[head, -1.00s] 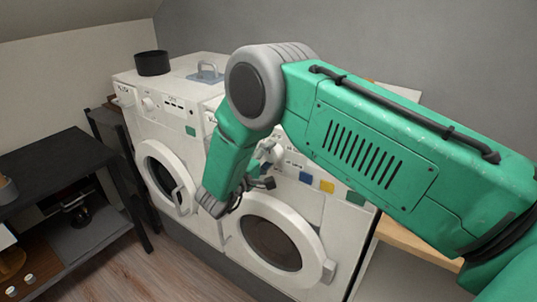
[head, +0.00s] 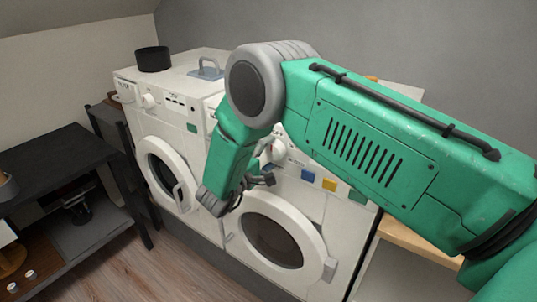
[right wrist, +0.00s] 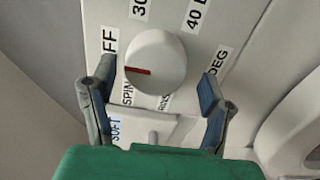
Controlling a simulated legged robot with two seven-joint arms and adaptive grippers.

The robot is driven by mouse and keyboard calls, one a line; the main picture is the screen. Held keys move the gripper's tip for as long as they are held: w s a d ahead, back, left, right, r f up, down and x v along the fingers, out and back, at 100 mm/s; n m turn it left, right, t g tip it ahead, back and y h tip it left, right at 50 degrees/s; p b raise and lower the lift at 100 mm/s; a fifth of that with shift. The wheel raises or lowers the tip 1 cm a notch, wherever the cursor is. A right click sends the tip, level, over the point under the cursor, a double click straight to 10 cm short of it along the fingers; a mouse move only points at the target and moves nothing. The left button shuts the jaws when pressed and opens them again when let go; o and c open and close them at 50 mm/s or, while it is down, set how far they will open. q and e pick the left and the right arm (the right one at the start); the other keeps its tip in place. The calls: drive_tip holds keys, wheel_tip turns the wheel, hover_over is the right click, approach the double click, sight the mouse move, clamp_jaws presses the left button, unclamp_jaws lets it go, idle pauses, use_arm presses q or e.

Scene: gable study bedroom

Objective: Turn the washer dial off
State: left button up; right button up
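The washer dial (right wrist: 157,62) is a round white knob with a red pointer mark, seen close up in the right wrist view. Its mark points left, between the OFF label (right wrist: 109,42) and the SPIN label (right wrist: 127,91). My right gripper (right wrist: 155,84) is open, with one fingertip on each side of the knob's lower part and visible gaps to it. In the head view my right gripper (head: 254,185) is in front of the right-hand white washer (head: 303,210), and my arm hides part of its panel. My left gripper is not in view.
A second white washer (head: 182,125) stands to the left, with its own knob and a round door. A black pot (head: 153,59) sits on top. A black shelf unit (head: 62,160) is at the left. Wooden floor (head: 165,270) is clear in front.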

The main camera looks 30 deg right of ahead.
drive_tip(key=shift+r, duration=0.1)
drive_tip(key=shift+s+a, duration=0.1)
drive_tip(key=shift+s, duration=0.05)
drive_tip(key=v, duration=1.1)
drive_tip(key=shift+a, duration=0.45)
